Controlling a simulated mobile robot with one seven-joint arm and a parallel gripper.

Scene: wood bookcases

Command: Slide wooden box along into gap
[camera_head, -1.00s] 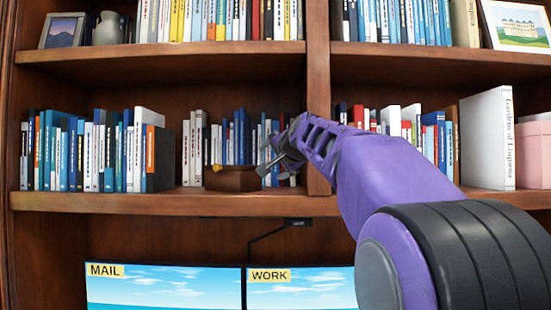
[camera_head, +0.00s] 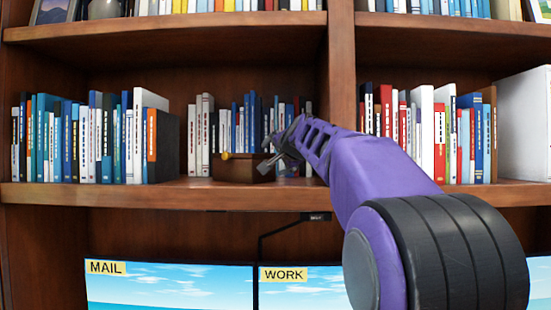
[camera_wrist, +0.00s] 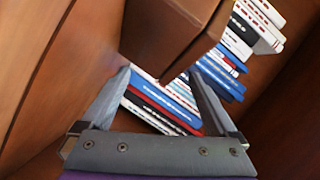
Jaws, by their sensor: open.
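The wooden box (camera_head: 238,170) is dark brown and sits on the middle shelf, in front of books, with a small yellow knob-like thing at its upper left. My gripper (camera_head: 282,150) is at the box's right end in the head view. In the wrist view the open fingers (camera_wrist: 157,76) point at the box (camera_wrist: 170,35), whose near corner lies around the fingertips; I cannot tell whether they touch. A narrow gap shows left of the box, between a dark book (camera_head: 168,145) and white books (camera_head: 200,135).
An upright wooden divider (camera_head: 341,80) stands close right of my gripper. Books (camera_wrist: 165,105) stand behind the box. More books (camera_head: 90,140) fill the shelf's left part. The shelf's front edge (camera_head: 150,195) is clear. Two screens (camera_head: 170,285) are below.

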